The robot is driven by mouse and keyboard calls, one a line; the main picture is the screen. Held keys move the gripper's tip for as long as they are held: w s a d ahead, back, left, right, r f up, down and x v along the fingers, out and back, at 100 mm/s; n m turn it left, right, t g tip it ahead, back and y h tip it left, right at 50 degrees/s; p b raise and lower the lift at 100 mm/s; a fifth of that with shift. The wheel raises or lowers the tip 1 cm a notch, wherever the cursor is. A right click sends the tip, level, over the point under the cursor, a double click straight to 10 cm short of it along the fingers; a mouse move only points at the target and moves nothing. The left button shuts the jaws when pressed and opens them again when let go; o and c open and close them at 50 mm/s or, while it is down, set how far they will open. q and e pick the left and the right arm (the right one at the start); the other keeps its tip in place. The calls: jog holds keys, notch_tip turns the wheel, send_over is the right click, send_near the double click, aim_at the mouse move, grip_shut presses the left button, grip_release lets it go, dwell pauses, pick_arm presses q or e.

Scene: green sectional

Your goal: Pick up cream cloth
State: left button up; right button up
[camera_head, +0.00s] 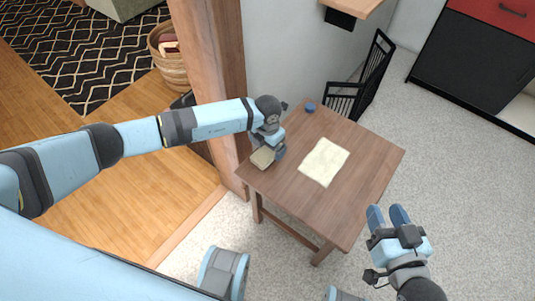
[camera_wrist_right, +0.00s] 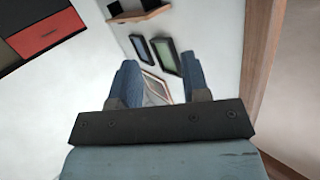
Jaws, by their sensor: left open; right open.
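The cream cloth (camera_head: 324,162) lies flat on the middle of the brown wooden table (camera_head: 362,188). My left gripper (camera_head: 268,152) is over the table's left side, to the left of the cloth and apart from it. A small tan item (camera_head: 262,158) shows at its fingertips; I cannot tell whether it touches them. My right gripper (camera_head: 388,216) is open and empty, beyond the table's right front edge. In the right wrist view its two blue fingers (camera_wrist_right: 158,85) stand apart with nothing between them. The cloth is not visible in that view.
A small blue object (camera_head: 310,107) sits at the table's far corner. A black chair (camera_head: 362,88) stands behind the table. A wooden post (camera_head: 213,85) rises close to the left arm. A woven basket (camera_head: 168,62) is at upper left. Pale floor (camera_head: 465,190) on the right is clear.

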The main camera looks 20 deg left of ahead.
aim_at(268, 151)
pick_arm(q)
notch_tip(268, 151, down, 4)
jog(key=shift+r+b, duration=0.15)
jog(key=shift+b, duration=0.25)
pick_arm(e)
jog(key=r, duration=0.1)
jog(key=t, duration=0.1)
jog(key=a+r+y, duration=0.1)
jog(key=shift+w+r, duration=0.25)
jog(key=shift+r, duration=0.05)
pick_arm(q)
jog(key=c, duration=1)
jog(key=shift+r, duration=0.2)
